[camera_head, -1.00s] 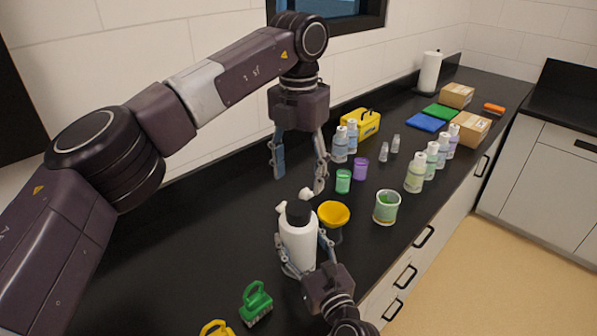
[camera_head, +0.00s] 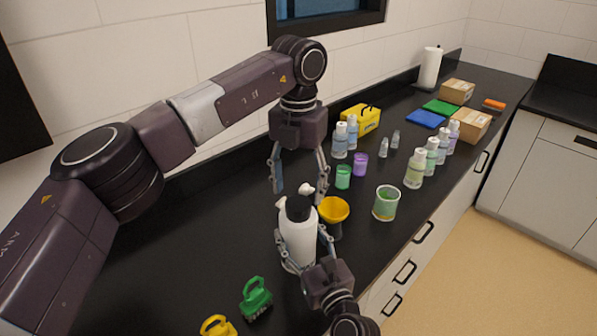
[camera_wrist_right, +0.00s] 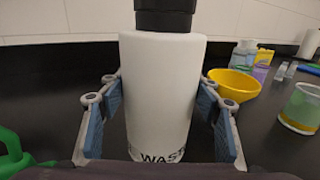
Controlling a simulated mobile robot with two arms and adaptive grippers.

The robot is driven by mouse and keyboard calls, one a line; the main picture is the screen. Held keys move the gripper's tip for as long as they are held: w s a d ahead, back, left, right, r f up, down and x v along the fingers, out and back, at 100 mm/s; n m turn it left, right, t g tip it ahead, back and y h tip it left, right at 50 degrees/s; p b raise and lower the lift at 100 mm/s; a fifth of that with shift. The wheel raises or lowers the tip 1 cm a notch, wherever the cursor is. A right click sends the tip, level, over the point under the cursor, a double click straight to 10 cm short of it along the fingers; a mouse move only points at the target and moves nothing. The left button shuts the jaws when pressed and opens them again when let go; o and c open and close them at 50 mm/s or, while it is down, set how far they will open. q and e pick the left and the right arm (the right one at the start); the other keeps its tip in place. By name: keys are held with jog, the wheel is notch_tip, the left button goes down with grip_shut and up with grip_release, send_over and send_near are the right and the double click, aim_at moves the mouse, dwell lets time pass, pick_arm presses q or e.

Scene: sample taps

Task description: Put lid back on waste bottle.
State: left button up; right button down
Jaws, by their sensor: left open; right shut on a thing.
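The white waste bottle (camera_head: 299,240) stands upright on the black counter, and its lettering shows in the right wrist view (camera_wrist_right: 162,95). A black stepped lid (camera_head: 299,208) sits on its top, upright and in line with the bottle; I cannot tell whether it is screwed tight. My right gripper (camera_head: 304,250) is shut on the bottle's body, with a finger on each side in the right wrist view (camera_wrist_right: 160,118). My left gripper (camera_head: 298,196) is open and points down, its fingertips around the height of the lid in the picture. I cannot tell whether it touches the lid.
A yellow funnel (camera_head: 333,209) stands close right of the bottle. A beaker (camera_head: 386,204), green cup (camera_head: 343,177) and purple cup (camera_head: 360,165) are farther right. White pieces partly show behind the bottle.

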aim_at(298, 202)
pick_arm(q)
jog(key=shift+f, duration=1.7)
jog(key=c, duration=1.3)
jog(key=shift+o, duration=0.2)
jog(key=o, duration=1.3)
jog(key=shift+o, duration=0.2)
jog(key=shift+r, duration=0.1)
notch_tip(298, 202, up, 12)
